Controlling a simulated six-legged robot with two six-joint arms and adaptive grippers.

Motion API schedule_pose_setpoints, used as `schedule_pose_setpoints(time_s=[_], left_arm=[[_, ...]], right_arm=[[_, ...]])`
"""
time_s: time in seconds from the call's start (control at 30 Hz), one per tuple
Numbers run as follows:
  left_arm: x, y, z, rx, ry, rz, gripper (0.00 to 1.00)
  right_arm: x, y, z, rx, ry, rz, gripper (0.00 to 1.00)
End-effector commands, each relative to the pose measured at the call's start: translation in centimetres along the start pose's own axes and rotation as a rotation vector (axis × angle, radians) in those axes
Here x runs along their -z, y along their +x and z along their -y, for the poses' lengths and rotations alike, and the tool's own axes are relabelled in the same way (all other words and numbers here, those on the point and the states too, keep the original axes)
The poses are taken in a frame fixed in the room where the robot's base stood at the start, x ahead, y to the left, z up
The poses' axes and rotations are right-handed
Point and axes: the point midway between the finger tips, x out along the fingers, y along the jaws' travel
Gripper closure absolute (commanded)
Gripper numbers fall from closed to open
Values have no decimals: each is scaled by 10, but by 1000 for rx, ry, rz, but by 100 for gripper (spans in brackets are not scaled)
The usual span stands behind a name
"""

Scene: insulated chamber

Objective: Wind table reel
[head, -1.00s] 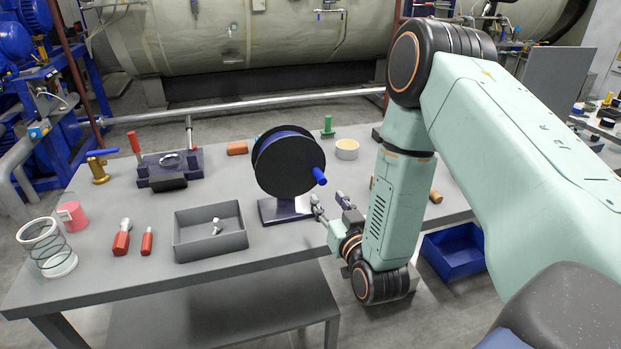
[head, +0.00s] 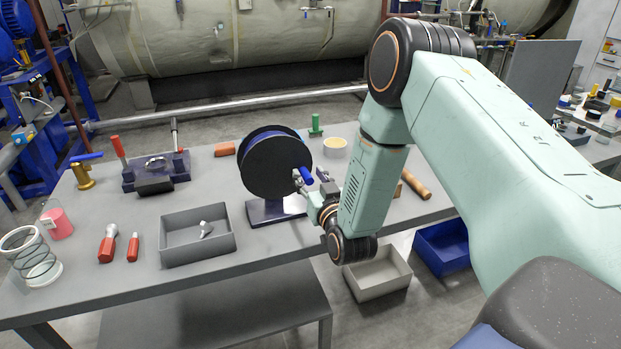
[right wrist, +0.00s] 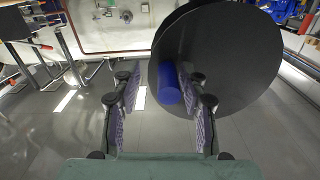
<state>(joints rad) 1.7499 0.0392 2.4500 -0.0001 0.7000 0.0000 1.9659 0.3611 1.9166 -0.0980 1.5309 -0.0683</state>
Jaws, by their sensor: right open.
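The table reel (head: 268,166) stands on its base on the grey table, with a black side disc and a blue rim behind it. A blue crank handle (head: 306,176) sticks out of the disc's lower right part. My right gripper (head: 312,181) is open at the handle. In the right wrist view, the blue handle (right wrist: 168,88) lies between the spread fingers (right wrist: 157,95), nearer the right one. The black disc (right wrist: 225,60) fills the upper right there, behind the right finger. I cannot tell whether a finger touches the handle. My left gripper is not in view.
A grey bin (head: 166,254) with a small white part stands left of the reel. Red-handled tools (head: 108,245), a spring (head: 38,262) and a clamp fixture (head: 150,178) lie further left. A cream tape roll (head: 335,148) and green-handled piece (head: 316,126) stand behind.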

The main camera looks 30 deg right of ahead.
Motion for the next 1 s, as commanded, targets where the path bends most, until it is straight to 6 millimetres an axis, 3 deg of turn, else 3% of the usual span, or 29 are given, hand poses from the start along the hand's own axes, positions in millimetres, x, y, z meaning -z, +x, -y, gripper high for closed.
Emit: schedule_pose_setpoints(time_s=[0.13,0.6,1.0], left_arm=[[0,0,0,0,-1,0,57],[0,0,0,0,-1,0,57],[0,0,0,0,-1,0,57]], right_arm=[[0,0,2,2,0,0,59],[0,0,0,-2,0,0,99],[0,0,1,0,0,0,100]])
